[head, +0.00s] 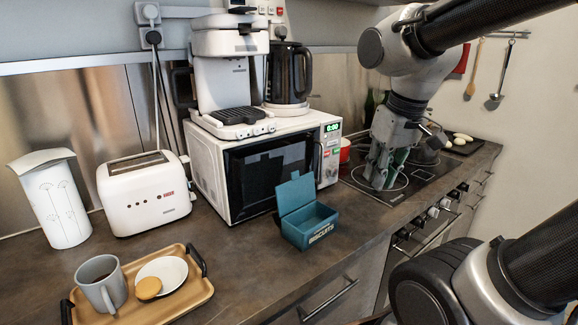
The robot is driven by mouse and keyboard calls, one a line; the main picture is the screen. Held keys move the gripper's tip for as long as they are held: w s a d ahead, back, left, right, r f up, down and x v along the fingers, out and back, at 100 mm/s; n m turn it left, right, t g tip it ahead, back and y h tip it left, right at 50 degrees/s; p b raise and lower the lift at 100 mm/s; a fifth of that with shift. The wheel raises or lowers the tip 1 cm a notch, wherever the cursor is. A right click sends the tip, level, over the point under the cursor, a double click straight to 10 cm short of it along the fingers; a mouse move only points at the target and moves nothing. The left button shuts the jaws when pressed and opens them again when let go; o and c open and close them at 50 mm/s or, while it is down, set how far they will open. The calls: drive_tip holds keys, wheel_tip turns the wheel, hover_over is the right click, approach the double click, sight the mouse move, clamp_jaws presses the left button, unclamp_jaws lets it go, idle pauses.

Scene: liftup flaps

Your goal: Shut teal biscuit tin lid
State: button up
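The teal biscuit tin (311,229) stands on the dark counter in front of the microwave, with lettering on its front. Its lid (296,194) is raised, standing up at the tin's back left edge, so the tin is open and its inside looks empty. My gripper (378,183) points down over the hob, to the right of the tin and apart from it. Its fingers are small and partly merged with things behind, so I cannot tell how far apart they are.
A microwave (218,178) with a coffee machine and kettle on top stands behind the tin. A white toaster (146,195) and a wooden tray (190,301) with mug and saucer are to the left. The counter between tray and tin is clear.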

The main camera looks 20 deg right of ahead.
drive_tip(key=w+a+n, duration=0.1)
drive_tip(key=w+a, duration=0.2)
drive_tip(key=w, duration=0.2)
drive_tip(key=w+a+n+g, duration=0.1)
drive_tip(key=w+a, duration=0.3)
drive_tip(key=w, duration=0.1)
drive_tip(key=w+a+r, duration=0.1)
drive_tip(key=w+a, duration=0.2)
drive_tip(key=w, duration=0.2)
drive_tip(key=shift+w+a+r+n+g, duration=0.1)
drive_tip(key=shift+w+a+n+g, duration=0.2)
drive_tip(key=shift+w+n, duration=0.1)
clamp_jaws()
drive_tip(key=w+a+r, duration=0.2)
drive_tip(key=w+r, duration=0.1)
drive_tip(key=w, duration=0.2)
drive_tip(key=shift+n, duration=0.4)
drive_tip(key=f, duration=0.6)
drive_tip(key=w+f, duration=0.1)
drive_tip(key=f, duration=0.2)
drive_tip(key=shift+a+f, duration=0.3)
drive_tip(key=shift+a, duration=0.1)
